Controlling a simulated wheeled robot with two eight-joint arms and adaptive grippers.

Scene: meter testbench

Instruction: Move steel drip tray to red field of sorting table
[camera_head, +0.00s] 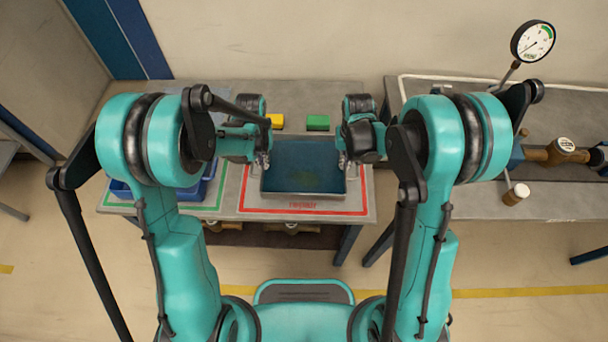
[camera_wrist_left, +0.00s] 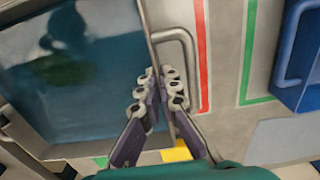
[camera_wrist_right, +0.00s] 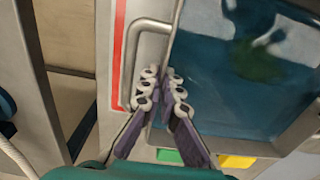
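The steel drip tray (camera_head: 305,193), a shallow rectangular pan with a dark blue-green inside, is over the red-outlined field (camera_head: 358,208) of the sorting table (camera_head: 371,190). My left gripper (camera_head: 263,160) is at the tray's left side, its fingers nearly together on both sides of the rim in the left wrist view (camera_wrist_left: 160,78). My right gripper (camera_head: 345,160) is likewise at the right rim, also seen in the right wrist view (camera_wrist_right: 160,78). A bar handle (camera_wrist_left: 190,55) is beside the left fingers; another (camera_wrist_right: 129,65) is beside the right ones. Whether the tray's underside touches the table is hidden.
A blue bin (camera_head: 190,197) stands in the green-outlined field at left. A yellow block (camera_head: 276,121) and a green block (camera_head: 318,122) lie behind the tray. A bench at right holds a dial gauge (camera_head: 533,41), brass fittings (camera_head: 567,145) and a small brown-and-white cylinder (camera_head: 516,194).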

